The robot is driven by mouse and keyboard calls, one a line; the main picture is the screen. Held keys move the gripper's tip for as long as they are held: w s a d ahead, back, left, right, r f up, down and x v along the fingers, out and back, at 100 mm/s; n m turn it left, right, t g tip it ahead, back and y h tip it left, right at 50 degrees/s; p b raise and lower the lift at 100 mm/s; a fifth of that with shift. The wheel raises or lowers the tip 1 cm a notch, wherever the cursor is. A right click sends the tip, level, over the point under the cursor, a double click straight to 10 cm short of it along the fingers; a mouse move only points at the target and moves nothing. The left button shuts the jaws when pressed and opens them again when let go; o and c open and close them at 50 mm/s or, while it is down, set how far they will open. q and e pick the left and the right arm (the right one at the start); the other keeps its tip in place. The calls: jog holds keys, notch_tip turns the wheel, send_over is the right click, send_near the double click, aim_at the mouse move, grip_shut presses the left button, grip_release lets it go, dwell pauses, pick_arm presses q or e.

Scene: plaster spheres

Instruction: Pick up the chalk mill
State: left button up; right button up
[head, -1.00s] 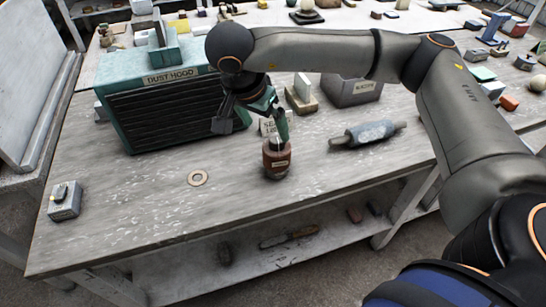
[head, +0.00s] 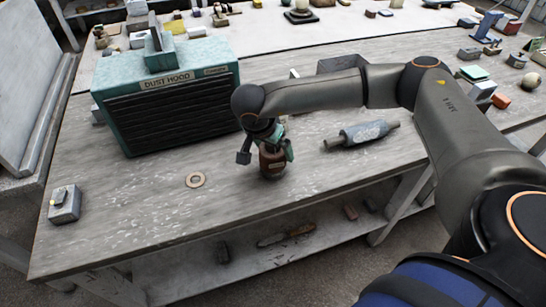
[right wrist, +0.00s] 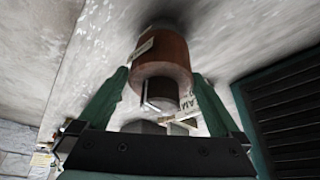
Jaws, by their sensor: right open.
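The chalk mill, which I take to be the brown cylinder with a pale label (head: 272,163), stands upright on the grey worktable (head: 120,215), near its front middle. My right gripper (head: 274,142) is over its top, with a green finger beside it; the mill's top is partly hidden. In the right wrist view the mill (right wrist: 160,52) lies between and beyond the tips of the two spread green fingers (right wrist: 160,76). The gripper is open; I cannot tell whether a finger touches the mill. My left gripper is out of view.
A teal dust hood (head: 165,100) stands left of my right gripper. A grey roller (head: 363,135) lies to the right. A grey box (head: 340,64) is behind my arm.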

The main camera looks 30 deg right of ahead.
jog(key=c, duration=1.4)
jog(key=shift+r, duration=0.15)
